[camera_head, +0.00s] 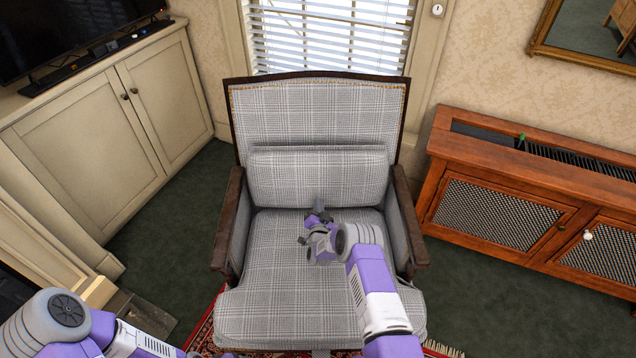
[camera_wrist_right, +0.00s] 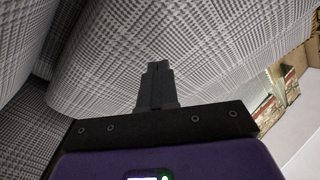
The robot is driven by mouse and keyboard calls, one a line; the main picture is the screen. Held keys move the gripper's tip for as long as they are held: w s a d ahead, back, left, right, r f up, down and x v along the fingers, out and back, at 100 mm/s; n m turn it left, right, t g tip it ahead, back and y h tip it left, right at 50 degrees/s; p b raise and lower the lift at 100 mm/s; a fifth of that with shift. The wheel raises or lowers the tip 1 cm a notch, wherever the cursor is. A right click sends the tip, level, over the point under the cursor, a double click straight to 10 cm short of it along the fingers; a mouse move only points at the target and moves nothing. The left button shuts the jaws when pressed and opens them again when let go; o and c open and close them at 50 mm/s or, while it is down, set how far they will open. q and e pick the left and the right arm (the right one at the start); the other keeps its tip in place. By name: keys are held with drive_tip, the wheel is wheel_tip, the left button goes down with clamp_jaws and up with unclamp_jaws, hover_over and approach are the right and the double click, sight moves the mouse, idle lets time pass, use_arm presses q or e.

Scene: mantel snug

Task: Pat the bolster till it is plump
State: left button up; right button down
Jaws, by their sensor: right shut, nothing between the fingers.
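The bolster (camera_head: 318,176) is a grey plaid cushion. It rests upright against the back of a matching plaid armchair (camera_head: 275,290). My right gripper (camera_head: 318,204) is shut and empty, over the rear of the seat, at the bolster's lower front edge. In the right wrist view, the shut fingers (camera_wrist_right: 157,75) point at a rounded plaid surface that fills much of the picture. I cannot tell whether they touch it. My left arm shows at the lower left, but its gripper is out of view.
Dark wooden armrests (camera_head: 230,215) flank the seat. A cream cabinet (camera_head: 95,135) stands at left and a reddish wooden cabinet with mesh doors (camera_head: 510,205) at right. A window (camera_head: 330,40) is behind the chair. Green carpet (camera_head: 180,215) lies clear beside it.

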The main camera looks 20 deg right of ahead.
sight(318, 190)
drive_tip(key=shift+b+x, duration=1)
drive_tip(key=shift+b, duration=0.05)
drive_tip(key=shift+b+x, duration=0.3)
drive_tip(key=shift+x, duration=0.7)
drive_tip(key=shift+s+a+r+p, duration=0.1)
drive_tip(key=shift+s+a+p, duration=0.1)
drive_tip(key=shift+s+p, duration=0.35)
drive_tip(key=p+v, duration=0.2)
drive_tip(key=shift+s+a, duration=0.2)
drive_tip(key=shift+s, duration=0.15)
